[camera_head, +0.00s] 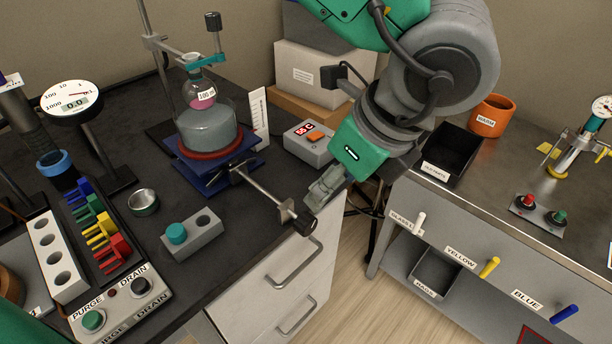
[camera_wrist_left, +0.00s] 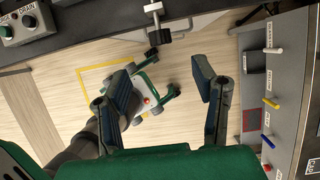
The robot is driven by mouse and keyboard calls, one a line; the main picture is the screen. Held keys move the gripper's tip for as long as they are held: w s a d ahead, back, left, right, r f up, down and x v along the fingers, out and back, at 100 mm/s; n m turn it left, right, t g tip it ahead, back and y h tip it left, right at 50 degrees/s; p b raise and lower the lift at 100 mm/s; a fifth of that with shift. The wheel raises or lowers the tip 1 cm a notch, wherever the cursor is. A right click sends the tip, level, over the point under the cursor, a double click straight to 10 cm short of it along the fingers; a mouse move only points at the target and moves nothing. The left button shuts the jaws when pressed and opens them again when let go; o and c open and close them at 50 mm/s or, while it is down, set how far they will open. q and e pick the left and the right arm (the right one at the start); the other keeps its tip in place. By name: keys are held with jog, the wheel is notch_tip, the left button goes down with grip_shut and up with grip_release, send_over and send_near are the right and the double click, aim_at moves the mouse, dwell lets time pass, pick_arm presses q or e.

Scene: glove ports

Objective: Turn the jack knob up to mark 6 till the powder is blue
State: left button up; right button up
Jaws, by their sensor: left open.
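The jack knob (camera_head: 300,222) is a dark end piece on a metal rod that sticks out from the blue jack (camera_head: 215,179) past the bench edge. A glass bath (camera_head: 209,127) stands on the jack. Above it hangs a round flask (camera_head: 202,94) with pink-purple powder. A white marked scale (camera_head: 258,117) stands behind; its marks are too small to read. My left gripper (camera_head: 324,190) is just above and right of the knob. In the left wrist view its fingers (camera_wrist_left: 166,90) are apart and empty; the knob (camera_wrist_left: 158,36) is outside them, near the top edge. My right gripper is not in view.
A grey block with a teal plug (camera_head: 192,236) is on the bench left of the knob. Drawer handles (camera_head: 297,264) stick out below. The right counter carries a black tray (camera_head: 450,155) and orange pot (camera_head: 491,116).

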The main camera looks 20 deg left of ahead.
aim_at(312, 225)
pick_arm(q)
jog(key=b+x, duration=0.2)
jog(key=x, duration=1)
jog(key=shift+s+a+f, duration=0.1)
jog(key=shift+a+f, duration=0.25)
jog(key=shift+f, duration=0.3)
jog(key=shift+d+f, duration=0.1)
jog(key=shift+d, duration=1.1)
jog(key=shift+a, duration=0.45)
jog(key=c, duration=1)
jog(key=shift+a, duration=0.3)
jog(key=shift+c, duration=0.8)
jog(key=shift+a, duration=0.2)
jog(key=shift+d, duration=0.1)
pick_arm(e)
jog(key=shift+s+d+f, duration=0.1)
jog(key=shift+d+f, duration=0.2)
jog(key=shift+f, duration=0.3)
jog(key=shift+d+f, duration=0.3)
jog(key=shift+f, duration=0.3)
pick_arm(q)
jog(key=shift+d, duration=0.1)
